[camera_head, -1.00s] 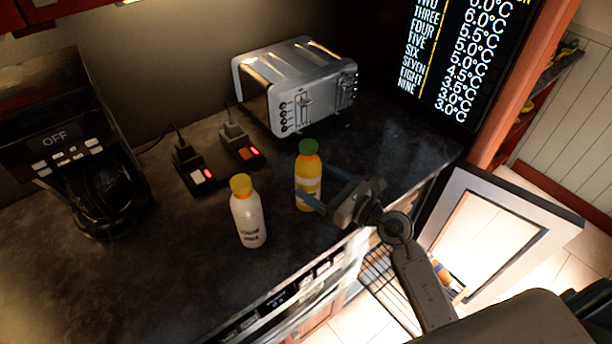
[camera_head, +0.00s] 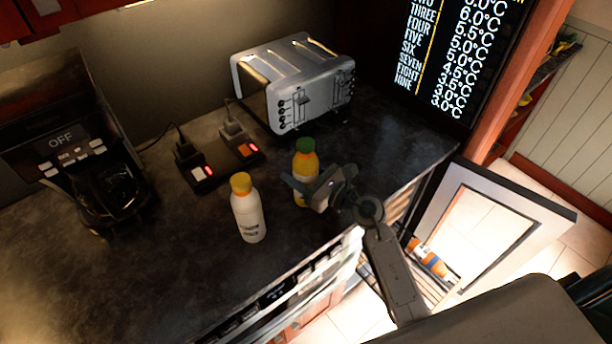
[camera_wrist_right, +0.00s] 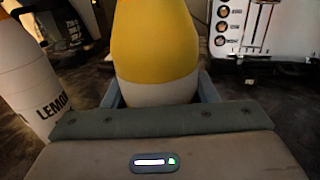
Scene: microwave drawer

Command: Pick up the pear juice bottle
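The bottle with a green cap and yellow-orange body (camera_head: 305,160) stands upright on the dark counter; its name is not readable here. In the wrist view its yellow and white body (camera_wrist_right: 157,50) fills the middle. My right gripper (camera_head: 298,183) is around it, with one finger on each side (camera_wrist_right: 160,92). The fingers look open, close to the bottle's sides; contact cannot be told. A white bottle with a yellow cap (camera_head: 248,212) stands to its left, and its label reads "LEMON" in the wrist view (camera_wrist_right: 30,90). My left gripper is not in view.
A toaster (camera_head: 295,85) stands behind the bottles. Two small switch boxes with red lights (camera_head: 203,172) lie to the left, near a black coffee machine (camera_head: 105,190). An open appliance door (camera_head: 490,220) is at right, below the counter edge.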

